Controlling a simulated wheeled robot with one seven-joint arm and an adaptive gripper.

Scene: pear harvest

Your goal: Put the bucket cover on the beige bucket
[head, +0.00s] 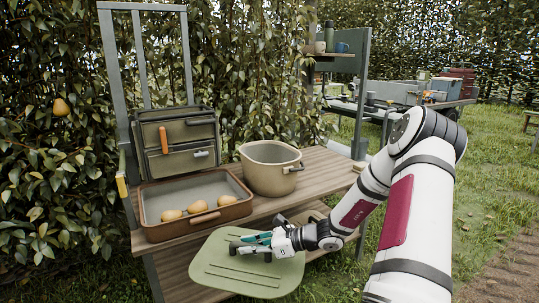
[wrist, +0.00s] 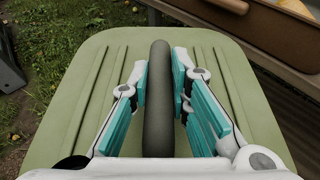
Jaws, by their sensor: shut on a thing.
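The beige bucket (head: 270,168) stands upright and open-topped on the wooden bench, with a dark handle on its side. The bucket cover is a flat green lid (head: 262,282) with raised ribs and a dark bar handle (wrist: 159,110). My gripper (head: 252,246) is shut on that handle, with teal finger pads on both sides of it in the wrist view (wrist: 160,85). The cover is held in front of the bench, lower and nearer than the bucket, and hides part of the lower shelf. The bucket is not in the wrist view.
A brown tray (head: 236,212) with several pears sits left of the bucket on the bench (head: 325,173). A green box (head: 180,160) stands behind the tray, against a grey frame. A post with a small shelf (head: 335,62) rises behind the bench's right end.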

